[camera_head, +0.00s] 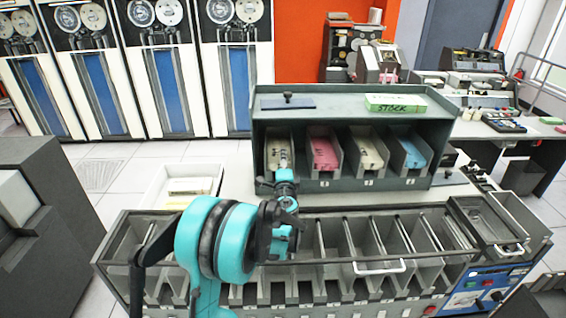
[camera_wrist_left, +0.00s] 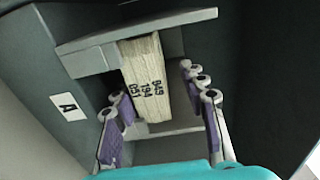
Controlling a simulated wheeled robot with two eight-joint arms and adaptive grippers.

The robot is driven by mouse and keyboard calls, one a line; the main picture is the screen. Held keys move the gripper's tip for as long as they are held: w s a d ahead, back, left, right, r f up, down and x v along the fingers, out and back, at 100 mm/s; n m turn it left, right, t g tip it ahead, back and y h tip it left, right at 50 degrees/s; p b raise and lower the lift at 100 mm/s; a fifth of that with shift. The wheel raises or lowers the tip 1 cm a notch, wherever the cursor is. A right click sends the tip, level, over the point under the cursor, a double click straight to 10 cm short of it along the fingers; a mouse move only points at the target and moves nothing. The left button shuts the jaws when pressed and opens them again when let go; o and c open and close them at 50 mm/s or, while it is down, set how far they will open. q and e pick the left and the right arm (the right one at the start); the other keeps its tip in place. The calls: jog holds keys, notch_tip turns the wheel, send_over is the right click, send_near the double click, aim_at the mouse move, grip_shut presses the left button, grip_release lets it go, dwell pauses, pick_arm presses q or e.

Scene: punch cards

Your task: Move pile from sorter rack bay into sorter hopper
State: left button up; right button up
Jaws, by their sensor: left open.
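The dark green rack (camera_head: 350,112) holds several card piles in separate bays. A cream pile (camera_head: 279,148) stands in its leftmost bay; the wrist view shows the pile (camera_wrist_left: 148,75) with printed numbers on its edge and an "A" label (camera_wrist_left: 68,106) beside the bay. My left gripper (camera_head: 284,166) reaches into the front of that bay. In the wrist view my left gripper (camera_wrist_left: 156,88) is open, its purple-padded fingers on either side of the pile's near end, with no clear grip on it. A grey open-topped tray (camera_head: 487,218), possibly the hopper, is at the sorter's right end. My right gripper is not in view.
Pink (camera_head: 323,152), another cream (camera_head: 367,153) and blue (camera_head: 409,152) piles fill the other bays. A green "STOCK" box (camera_head: 395,102) lies on the rack top. The slotted sorter (camera_head: 300,290) lies in front. A white tray (camera_head: 180,185) is left of the rack.

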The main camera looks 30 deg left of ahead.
pick_arm(q)
jog(key=shift+r, duration=0.35)
jog(key=shift+r, duration=0.1)
jog(key=shift+s+d+r, duration=0.1)
jog(key=shift+s+r, duration=0.05)
jog(key=shift+r, duration=0.1)
jog(key=shift+s, duration=0.1)
jog(key=v, duration=0.7)
dwell(0.8)
jog(key=shift+g+h+p, duration=0.4)
jog(key=shift+h+p, duration=0.1)
jog(key=shift+p, duration=0.35)
